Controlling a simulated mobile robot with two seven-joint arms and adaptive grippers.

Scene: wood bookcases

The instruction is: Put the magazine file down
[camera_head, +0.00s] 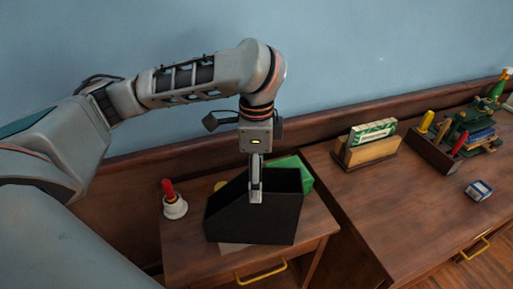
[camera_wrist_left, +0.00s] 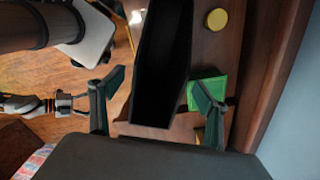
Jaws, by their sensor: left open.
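The black magazine file (camera_head: 235,220) stands upright on the small wooden cabinet in the head view, over a pale flat item (camera_head: 233,247). Whether its base rests fully there is hard to tell. My left gripper (camera_head: 256,198) points down at the file, with a finger in front of its wall. In the left wrist view the open fingers (camera_wrist_left: 157,80) are spread on either side of the dark file (camera_wrist_left: 160,60), with visible gaps. What seems to be my right gripper (camera_wrist_left: 72,103) shows at the left edge of that view, too small to read.
A bell with a red handle (camera_head: 174,207) stands left of the file. A green item (camera_head: 303,172) and a yellow round thing (camera_wrist_left: 217,19) lie beside it. The desk at right bears a wooden card holder (camera_head: 368,152), an organiser (camera_head: 432,153) and a small blue box (camera_head: 479,190).

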